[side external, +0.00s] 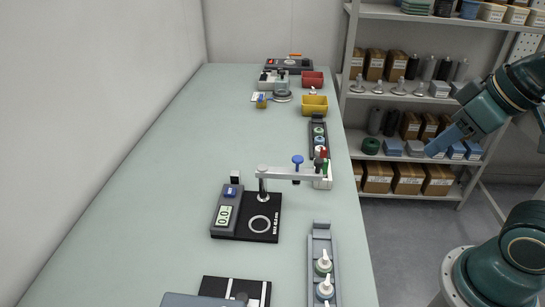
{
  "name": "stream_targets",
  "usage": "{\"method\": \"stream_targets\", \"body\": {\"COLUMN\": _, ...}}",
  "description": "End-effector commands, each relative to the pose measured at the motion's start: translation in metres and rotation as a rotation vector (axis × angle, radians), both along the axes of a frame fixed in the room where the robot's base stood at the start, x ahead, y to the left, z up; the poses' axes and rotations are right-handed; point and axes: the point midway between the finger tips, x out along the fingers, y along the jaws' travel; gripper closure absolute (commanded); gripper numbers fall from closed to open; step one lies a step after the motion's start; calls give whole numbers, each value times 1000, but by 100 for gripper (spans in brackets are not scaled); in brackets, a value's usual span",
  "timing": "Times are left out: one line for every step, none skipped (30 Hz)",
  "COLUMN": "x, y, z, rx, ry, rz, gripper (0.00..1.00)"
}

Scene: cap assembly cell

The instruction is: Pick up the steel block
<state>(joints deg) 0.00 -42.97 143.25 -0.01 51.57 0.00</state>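I cannot pick out a steel block for certain. A grey flat-topped thing (200,300) is cut off by the bottom edge of the picture, in front of a black plate with white stripes (258,291); I cannot tell if it is steel. My gripper (430,152) is at the right, off the table's right side and in front of the shelves. It points down and to the left, far from the things on the table. Its fingers are too small to tell whether they are open or shut.
A black measuring stand with a display (262,229) and a horizontal arm is mid-table. A grey rack (318,240) with white-topped parts is at the near right. Yellow (315,105) and red (313,79) bins are farther back. The table's (160,170) left side is clear.

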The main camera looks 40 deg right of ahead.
Motion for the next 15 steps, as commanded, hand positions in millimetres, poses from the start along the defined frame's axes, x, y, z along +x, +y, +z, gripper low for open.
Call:
{"method": "stream_targets", "body": {"x": 0, "y": 0, "z": 0, "rx": 0, "ry": 0, "rz": 0, "gripper": 64}}
{"method": "stream_targets", "body": {"x": 0, "y": 0, "z": 0, "rx": 0, "ry": 0, "rz": 0, "gripper": 70}}
{"method": "stream_targets", "body": {"x": 0, "y": 0, "z": 0, "rx": 0, "ry": 0, "rz": 0, "gripper": 73}}
{"method": "stream_targets", "body": {"x": 0, "y": 0, "z": 0, "rx": 0, "ry": 0, "rz": 0, "gripper": 73}}
{"method": "stream_targets", "body": {"x": 0, "y": 0, "z": 0, "rx": 0, "ry": 0, "rz": 0, "gripper": 73}}
{"method": "stream_targets", "body": {"x": 0, "y": 0, "z": 0, "rx": 0, "ry": 0, "rz": 0, "gripper": 73}}
{"method": "stream_targets", "body": {"x": 0, "y": 0, "z": 0, "rx": 0, "ry": 0, "rz": 0, "gripper": 73}}
{"method": "stream_targets", "body": {"x": 0, "y": 0, "z": 0, "rx": 0, "ry": 0, "rz": 0, "gripper": 73}}
{"method": "stream_targets", "body": {"x": 0, "y": 0, "z": 0, "rx": 0, "ry": 0, "rz": 0, "gripper": 73}}
{"method": "stream_targets", "body": {"x": 0, "y": 0, "z": 0, "rx": 0, "ry": 0, "rz": 0, "gripper": 73}}
{"method": "stream_targets", "body": {"x": 0, "y": 0, "z": 0, "rx": 0, "ry": 0, "rz": 0, "gripper": 73}}
{"method": "stream_targets", "body": {"x": 1, "y": 0, "z": 0, "rx": 0, "ry": 0, "rz": 1, "gripper": 73}}
{"method": "stream_targets", "body": {"x": 1, "y": 0, "z": 1, "rx": -1, "ry": 0, "rz": 3, "gripper": 73}}
{"method": "stream_targets", "body": {"x": 2, "y": 0, "z": 1, "rx": -1, "ry": 1, "rz": 5, "gripper": 73}}
{"method": "stream_targets", "body": {"x": 4, "y": 1, "z": 2, "rx": -2, "ry": 2, "rz": 9, "gripper": 73}}
